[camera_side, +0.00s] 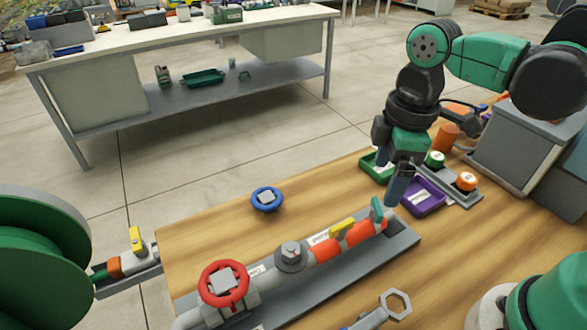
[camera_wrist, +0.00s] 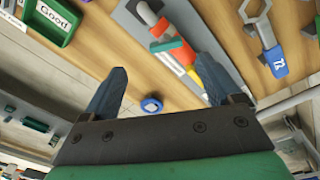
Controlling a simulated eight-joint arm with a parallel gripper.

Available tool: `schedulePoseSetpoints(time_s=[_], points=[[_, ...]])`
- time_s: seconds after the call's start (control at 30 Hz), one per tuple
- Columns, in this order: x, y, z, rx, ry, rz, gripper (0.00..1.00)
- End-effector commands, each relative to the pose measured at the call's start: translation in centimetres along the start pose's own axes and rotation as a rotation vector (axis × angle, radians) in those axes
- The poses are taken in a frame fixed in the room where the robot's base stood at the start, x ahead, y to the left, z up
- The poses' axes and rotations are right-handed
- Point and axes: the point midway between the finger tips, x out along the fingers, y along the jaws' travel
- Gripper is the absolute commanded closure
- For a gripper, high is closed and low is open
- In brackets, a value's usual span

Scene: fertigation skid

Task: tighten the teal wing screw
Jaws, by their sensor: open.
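The teal wing screw (camera_side: 376,210) stands at the far right end of the pipe assembly in the side view, beside an orange pipe section. In the wrist view a teal piece (camera_wrist: 166,44), which looks like the same screw, lies just beyond the fingertips against orange and grey parts. My gripper (camera_side: 393,175) points down above and slightly right of the screw in the side view. It also shows in the wrist view (camera_wrist: 160,66), with its two dark fingers spread and nothing between them. The fingers look apart from the screw; the exact gap is hard to judge.
A yellow handle (camera_side: 342,228), grey fitting (camera_side: 291,256) and red handwheel (camera_side: 223,283) line the pipe. A purple tray (camera_side: 424,197) and green tray (camera_side: 373,168) sit close to my gripper.

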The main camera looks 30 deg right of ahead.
Motion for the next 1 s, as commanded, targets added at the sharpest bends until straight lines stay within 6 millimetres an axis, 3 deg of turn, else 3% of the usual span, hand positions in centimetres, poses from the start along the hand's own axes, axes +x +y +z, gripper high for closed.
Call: schedulePoseSetpoints(time_s=[0.13, 0.6, 1.0], points=[[0.4, -0.4, -0.3, -0.097, -0.038, -0.040, 0.16], [5.0, -0.6, -0.1, -0.095, -0.038, -0.039, 0.16], [5.7, -0.7, 0.0, -0.094, -0.037, -0.038, 0.16]])
